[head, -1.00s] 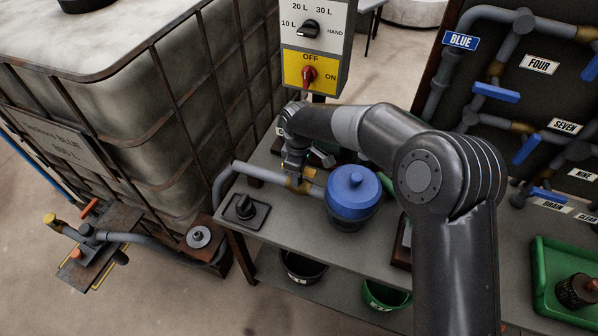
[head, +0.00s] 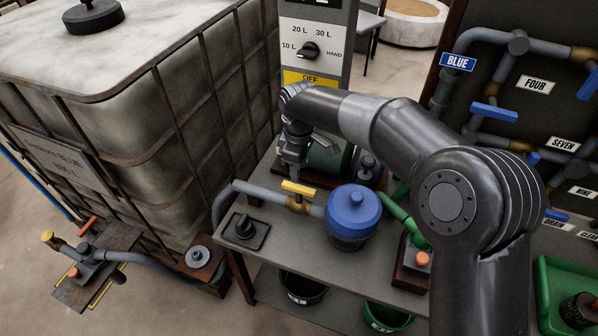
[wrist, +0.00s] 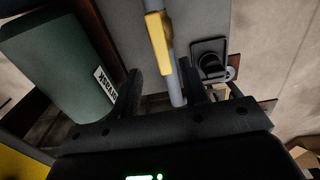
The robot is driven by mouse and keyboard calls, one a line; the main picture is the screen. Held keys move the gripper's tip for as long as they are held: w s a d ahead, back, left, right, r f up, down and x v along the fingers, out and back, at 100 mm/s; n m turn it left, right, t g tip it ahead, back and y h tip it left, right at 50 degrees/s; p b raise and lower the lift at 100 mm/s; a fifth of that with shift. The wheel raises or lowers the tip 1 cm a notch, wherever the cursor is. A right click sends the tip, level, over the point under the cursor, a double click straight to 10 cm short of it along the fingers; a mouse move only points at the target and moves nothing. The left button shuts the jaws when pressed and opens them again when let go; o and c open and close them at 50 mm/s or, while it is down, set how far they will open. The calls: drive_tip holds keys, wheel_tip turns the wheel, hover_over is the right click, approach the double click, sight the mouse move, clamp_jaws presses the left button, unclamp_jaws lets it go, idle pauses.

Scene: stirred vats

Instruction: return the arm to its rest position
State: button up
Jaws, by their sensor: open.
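My arm reaches from the lower right over the grey bench. My gripper (head: 294,168) points down just above the yellow valve handle (head: 299,188) on the grey pipe, apart from it as far as I can tell. In the wrist view, my gripper's two dark fingers (wrist: 160,86) stand apart with nothing held between them. The yellow handle (wrist: 158,38) and the pipe appear beyond the fingertips. My forearm hides most of the yellow OFF/ON panel in the head view.
A blue-lidded vessel (head: 351,214) stands right of the valve. A black knob plate (head: 246,231) is at the bench's front left. A large caged tank (head: 130,120) is at left, the dosing post (head: 308,35) behind, and a pipe board (head: 545,110) at right.

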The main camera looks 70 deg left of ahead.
idle(0.5)
drive_tip(key=w+d+r+m+t, duration=0.1)
drive_tip(key=w+d+r+m, duration=0.3)
drive_tip(key=w+d+r, duration=0.45)
drive_tip(key=w+d+r+m+t, duration=0.1)
drive_tip(key=w+d+r+m, duration=0.3)
drive_tip(key=w+d, duration=0.7)
drive_tip(key=w+d+r+m+t, duration=0.1)
drive_tip(key=w+d+r+m, duration=0.25)
drive_tip(key=d, duration=0.65)
drive_tip(key=w+d+r+m, duration=0.2)
drive_tip(key=d+r+m, duration=0.15)
drive_tip(key=d, duration=0.65)
drive_tip(key=s+d+m+t, duration=0.1)
drive_tip(key=s+d+m, duration=0.3)
drive_tip(key=d, duration=0.5)
drive_tip(key=s+d+m, duration=0.3)
drive_tip(key=d+m, duration=0.1)
drive_tip(key=d, duration=0.6)
drive_tip(key=s+d+m+t, duration=0.1)
drive_tip(key=s+d+m, duration=0.3)
drive_tip(key=d, duration=0.5)
drive_tip(key=shift+s+d+f+t, duration=0.2)
drive_tip(key=shift+s+f+t, duration=0.1)
drive_tip(key=shift+f, duration=0.15)
